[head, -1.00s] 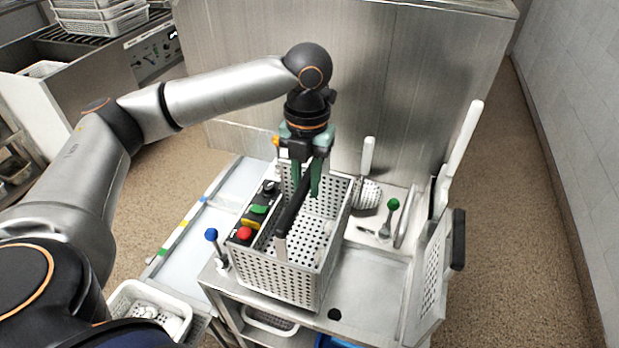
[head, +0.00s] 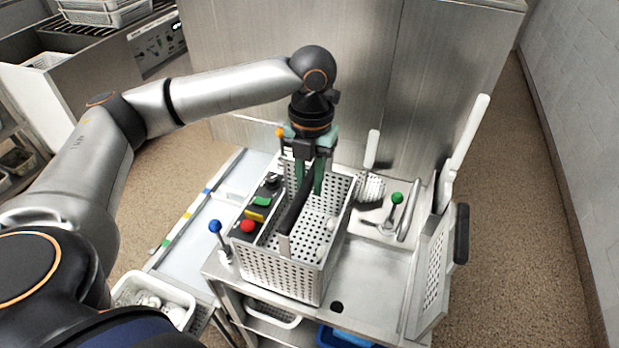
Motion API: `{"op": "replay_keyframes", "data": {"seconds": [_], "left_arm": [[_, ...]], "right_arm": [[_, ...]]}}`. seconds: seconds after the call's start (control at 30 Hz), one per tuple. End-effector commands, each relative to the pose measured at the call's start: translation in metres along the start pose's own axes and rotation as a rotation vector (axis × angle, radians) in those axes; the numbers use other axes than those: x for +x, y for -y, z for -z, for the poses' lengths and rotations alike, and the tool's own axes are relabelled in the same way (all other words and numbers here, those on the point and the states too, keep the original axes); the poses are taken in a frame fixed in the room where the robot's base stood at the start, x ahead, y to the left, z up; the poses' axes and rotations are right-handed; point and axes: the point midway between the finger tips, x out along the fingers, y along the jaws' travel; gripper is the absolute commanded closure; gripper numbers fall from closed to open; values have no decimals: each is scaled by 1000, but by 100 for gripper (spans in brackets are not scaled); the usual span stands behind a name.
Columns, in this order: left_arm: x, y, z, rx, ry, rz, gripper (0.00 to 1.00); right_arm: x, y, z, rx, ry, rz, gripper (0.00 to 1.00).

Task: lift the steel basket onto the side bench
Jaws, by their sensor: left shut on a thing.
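The steel basket (head: 278,275), a perforated rectangular box with an upright black-gripped handle (head: 293,213) across its top, stands on a steel worktop (head: 372,280). I cannot tell whether its bottom touches the worktop. My left gripper (head: 309,190) points down over the basket, its green fingers shut on the far part of the handle. A few small pale items lie inside the basket. A lower pale bench (head: 187,262) with coloured edge marks lies to the left; I cannot tell if it is the side bench. My right gripper is out of view.
A control box with red, yellow and green buttons (head: 247,226) and a blue-knobbed lever (head: 217,235) sit close on the basket's left. A green-knobbed lever (head: 396,198) and an upright perforated panel (head: 432,275) stand to the right. A white basket (head: 180,293) is at lower left.

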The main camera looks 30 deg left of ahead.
Motion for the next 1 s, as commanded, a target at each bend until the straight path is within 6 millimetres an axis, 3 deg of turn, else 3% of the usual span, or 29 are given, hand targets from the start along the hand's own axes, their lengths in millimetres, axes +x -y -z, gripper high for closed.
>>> {"op": "replay_keyframes", "data": {"seconds": [0.73,0.77,1.0], "left_arm": [[9,1,-1,0,3,3,100],[8,1,-1,0,3,3,72],[9,0,-1,0,1,1,45]], "right_arm": [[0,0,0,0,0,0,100],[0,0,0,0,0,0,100],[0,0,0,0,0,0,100]]}}
